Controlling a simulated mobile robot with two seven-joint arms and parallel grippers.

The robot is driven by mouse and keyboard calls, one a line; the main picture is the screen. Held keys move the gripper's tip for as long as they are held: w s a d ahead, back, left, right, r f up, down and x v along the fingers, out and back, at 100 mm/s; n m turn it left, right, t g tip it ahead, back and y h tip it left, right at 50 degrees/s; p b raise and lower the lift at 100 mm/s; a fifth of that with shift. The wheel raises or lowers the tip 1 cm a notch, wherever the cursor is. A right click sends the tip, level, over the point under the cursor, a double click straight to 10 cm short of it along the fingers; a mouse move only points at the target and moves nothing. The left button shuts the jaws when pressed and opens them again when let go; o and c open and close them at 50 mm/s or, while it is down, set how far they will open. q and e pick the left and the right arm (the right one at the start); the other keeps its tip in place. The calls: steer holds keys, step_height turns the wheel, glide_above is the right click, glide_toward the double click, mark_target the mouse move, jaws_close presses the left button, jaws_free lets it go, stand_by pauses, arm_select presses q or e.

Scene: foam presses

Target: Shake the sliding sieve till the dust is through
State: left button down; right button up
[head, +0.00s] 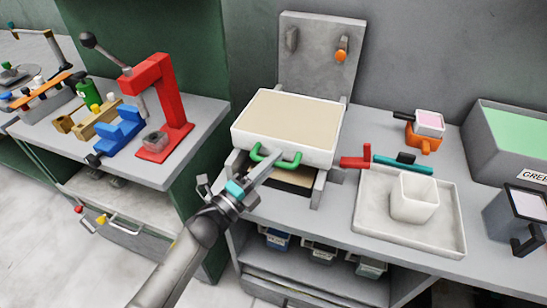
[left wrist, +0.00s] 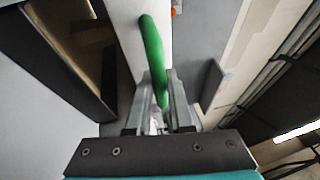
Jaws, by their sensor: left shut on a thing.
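The sliding sieve (head: 283,144) is a white box frame with a beige surface, on a grey stand on the right-hand bench. Its green handle (head: 293,158) faces front. My left gripper (head: 271,162) reaches it from the front and is shut on the handle. In the left wrist view the green handle (left wrist: 151,45) runs between the fingers of my left gripper (left wrist: 160,108). Beneath the sieve a brownish area (head: 293,177) shows in the stand; its contents are too small to tell. My right gripper is out of view.
Right of the sieve are a red block (head: 355,161) and a pale tray (head: 430,242) holding a white square cup (head: 415,197). A grey backboard (head: 318,60) stands behind. A red press (head: 165,105) stands on the left bench. A floor gap separates the benches.

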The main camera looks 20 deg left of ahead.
arm_select(q)
steer(key=c, duration=0.8)
jaws_free()
steer(key=v, duration=1.5)
steer(key=shift+b, duration=0.4)
